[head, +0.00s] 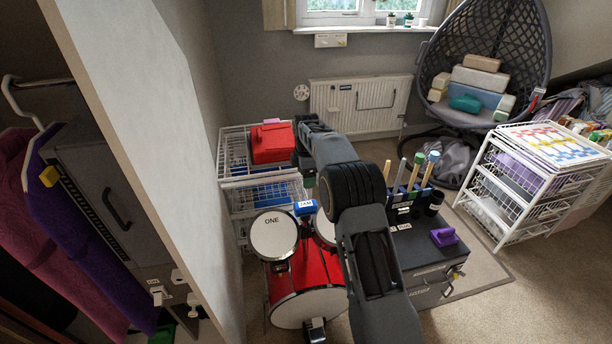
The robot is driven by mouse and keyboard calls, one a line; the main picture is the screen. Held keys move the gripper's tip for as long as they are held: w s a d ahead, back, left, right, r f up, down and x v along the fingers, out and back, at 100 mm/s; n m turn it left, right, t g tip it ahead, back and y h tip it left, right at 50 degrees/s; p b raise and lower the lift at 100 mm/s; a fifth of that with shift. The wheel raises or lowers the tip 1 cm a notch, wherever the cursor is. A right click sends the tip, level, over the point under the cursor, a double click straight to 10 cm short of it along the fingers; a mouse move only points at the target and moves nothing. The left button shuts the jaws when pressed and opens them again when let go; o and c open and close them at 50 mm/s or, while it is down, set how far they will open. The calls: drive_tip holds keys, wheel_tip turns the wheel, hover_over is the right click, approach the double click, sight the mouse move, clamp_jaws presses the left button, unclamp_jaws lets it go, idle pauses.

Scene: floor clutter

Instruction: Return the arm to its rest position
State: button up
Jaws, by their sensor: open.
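My arm rises from the bottom of the head view, bends at a thick dark joint and reaches away over the red drum kit. My gripper (300,164) is at its far end, in front of the red box, and is mostly hidden by my own arm. Its jaws are open, and I see nothing held in them. I cannot tell its exact height over the things below.
A red drum kit (309,268) stands below my arm. A white wire drawer unit (237,186) with a red box (271,143) is behind it. A dark toolbox (425,257) with a purple block (444,237) is right. A tall pale panel (165,150) stands close on the left.

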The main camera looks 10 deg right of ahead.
drive_tip(key=s+f+m, duration=0.3)
drive_tip(key=s+m, duration=0.2)
drive_tip(key=m, duration=0.3)
drive_tip(key=s+r+m+t+p, duration=0.1)
drive_tip(key=s+r+m, duration=0.4)
drive_tip(key=s, duration=1)
drive_tip(key=s+r+m+t+p, duration=0.2)
drive_tip(key=s+r+m, duration=0.3)
drive_tip(key=s+r, duration=0.4)
drive_tip(key=s+p, duration=0.1)
drive_tip(key=s, duration=0.4)
drive_tip(key=shift+s+a+r+t, duration=0.15)
drive_tip(key=shift+s+a+t, duration=0.15)
drive_tip(key=shift+s, duration=0.1)
drive_tip(key=shift+r, duration=0.1)
